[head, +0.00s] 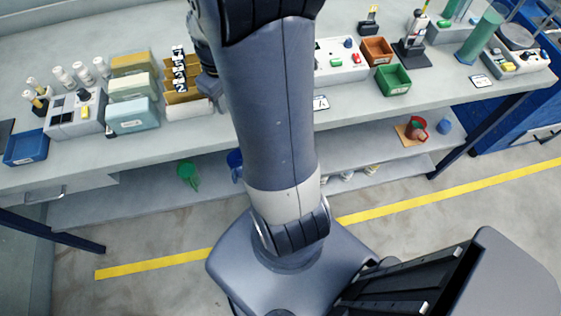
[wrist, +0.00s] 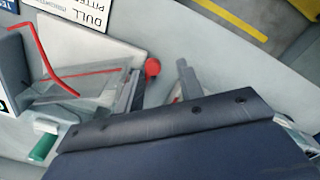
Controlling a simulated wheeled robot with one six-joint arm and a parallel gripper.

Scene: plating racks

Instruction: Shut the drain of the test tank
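In the wrist view, my gripper (wrist: 160,72) is open, its two fingers well apart. A round red knob (wrist: 152,68) shows between the fingertips, close to the left finger; I cannot tell whether they touch. To its left is a pale, box-like body (wrist: 85,45) with red lines and edges, perhaps the test tank. A green handle-like part (wrist: 44,147) shows at lower left. My gripper's own body hides much of the lower view. In the head view my arm covers the middle, and neither the gripper nor the tank can be made out.
A sign reading "DULL PITTED" (wrist: 85,12) lies at top left. In the head view, the grey bench (head: 165,150) carries sponge-like blocks (head: 133,87), a blue tray (head: 25,147), a green bin (head: 393,79) and a brown bin (head: 377,51). A red mug (head: 416,127) stands on the lower shelf.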

